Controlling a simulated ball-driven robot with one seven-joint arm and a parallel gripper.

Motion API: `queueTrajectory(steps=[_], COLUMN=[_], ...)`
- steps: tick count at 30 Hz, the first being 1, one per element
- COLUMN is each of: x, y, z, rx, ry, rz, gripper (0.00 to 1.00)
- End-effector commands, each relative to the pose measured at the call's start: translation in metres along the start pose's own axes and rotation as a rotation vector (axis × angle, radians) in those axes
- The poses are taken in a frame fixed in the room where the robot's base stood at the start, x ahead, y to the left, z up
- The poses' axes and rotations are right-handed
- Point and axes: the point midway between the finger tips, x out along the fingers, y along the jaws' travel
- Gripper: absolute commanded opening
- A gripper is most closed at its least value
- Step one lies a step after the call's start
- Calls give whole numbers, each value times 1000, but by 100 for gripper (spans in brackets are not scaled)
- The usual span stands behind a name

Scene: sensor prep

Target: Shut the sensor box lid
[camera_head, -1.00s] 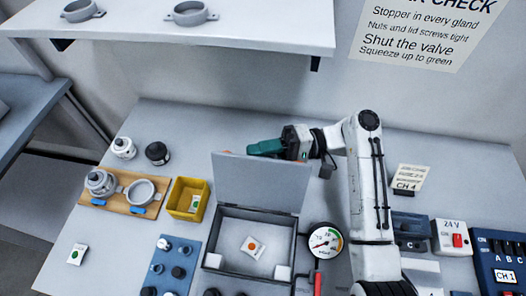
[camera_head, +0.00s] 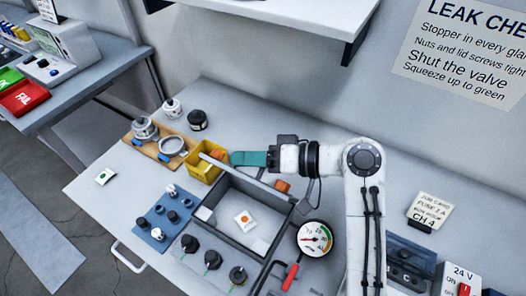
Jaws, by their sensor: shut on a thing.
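The sensor box (camera_head: 202,213) is a grey open tray on the bench. A white packet (camera_head: 244,220) with an orange dot lies inside it. Its grey lid (camera_head: 212,160) stands up at the back of the box and shows nearly edge-on as a thin strip, so its exact tilt is hard to judge. The contact itself is partly hidden. Small orange pieces (camera_head: 282,186) show near the lid's ends.
A yellow bin (camera_head: 196,168) stands close to the left of the lid. A blue tray (camera_head: 150,222) with small parts is left of the box. A pressure gauge (camera_head: 315,238) with a red-handled tool (camera_head: 290,277) is at its right. Black knobbed parts (camera_head: 213,259) lie in front.

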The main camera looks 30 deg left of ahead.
Motion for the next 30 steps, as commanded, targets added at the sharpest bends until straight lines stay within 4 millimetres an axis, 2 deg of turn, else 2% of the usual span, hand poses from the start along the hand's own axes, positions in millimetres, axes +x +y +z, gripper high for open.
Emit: queueTrajectory(steps=[13,24,30], x=[21,39,46], y=[-9,-2,4], z=[56,99,115], rx=[-391,-706,-843], ry=[9,12,13], rz=[171,303,362], gripper=[0,0,0])
